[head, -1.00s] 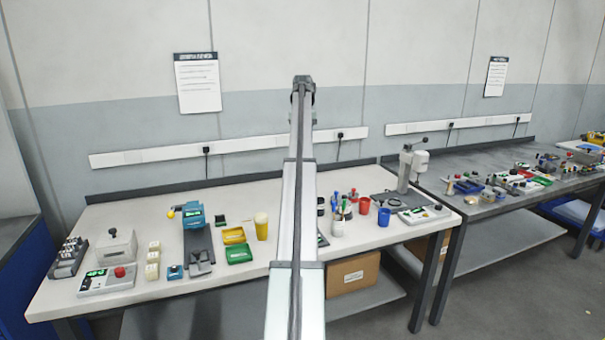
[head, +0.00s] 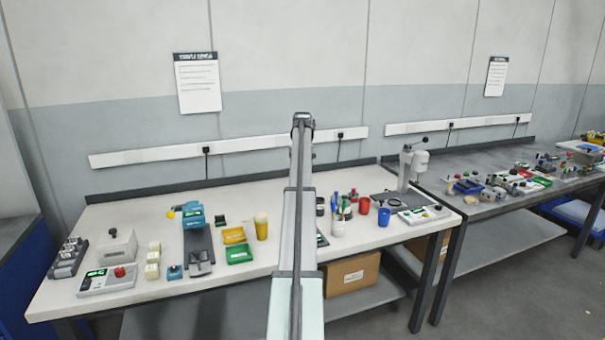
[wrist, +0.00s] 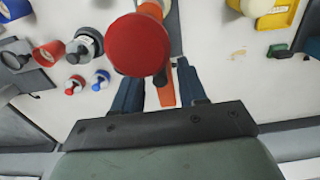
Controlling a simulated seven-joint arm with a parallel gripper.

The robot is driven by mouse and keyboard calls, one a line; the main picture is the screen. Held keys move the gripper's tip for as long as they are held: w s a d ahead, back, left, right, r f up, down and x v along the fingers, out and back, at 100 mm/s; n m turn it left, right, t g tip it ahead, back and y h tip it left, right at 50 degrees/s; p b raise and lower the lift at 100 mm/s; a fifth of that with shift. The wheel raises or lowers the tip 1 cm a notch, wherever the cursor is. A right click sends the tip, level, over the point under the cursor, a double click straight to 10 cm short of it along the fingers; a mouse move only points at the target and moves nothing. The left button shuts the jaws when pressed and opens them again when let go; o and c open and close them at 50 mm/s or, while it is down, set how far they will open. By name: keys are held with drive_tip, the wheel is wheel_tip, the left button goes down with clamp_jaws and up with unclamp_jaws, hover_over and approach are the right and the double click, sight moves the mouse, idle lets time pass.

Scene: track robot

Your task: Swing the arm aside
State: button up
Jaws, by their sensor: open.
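My arm (head: 294,235) rises through the middle of the head view, in front of the light workbench (head: 130,208). Its upper end stands against the wall. My gripper is hidden behind the arm there. In the wrist view my gripper (wrist: 159,75) is open, with two dark blue fingers apart. A large round red top (wrist: 138,45) shows just beyond the fingers and partly covers the view there. An orange piece (wrist: 166,90) shows between the fingers; I cannot tell how far below it lies.
Left of the arm are a yellow cup (head: 261,228), a yellow tray (head: 234,236) and a green tray (head: 239,254). Right of it are a pen pot (head: 338,228), a red cup (head: 364,206), a blue cup (head: 383,217) and a press (head: 408,170). A cardboard box (head: 352,275) sits below.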

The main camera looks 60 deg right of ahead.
drive_tip(key=shift+f, duration=0.15)
clamp_jaws()
idle(0.4)
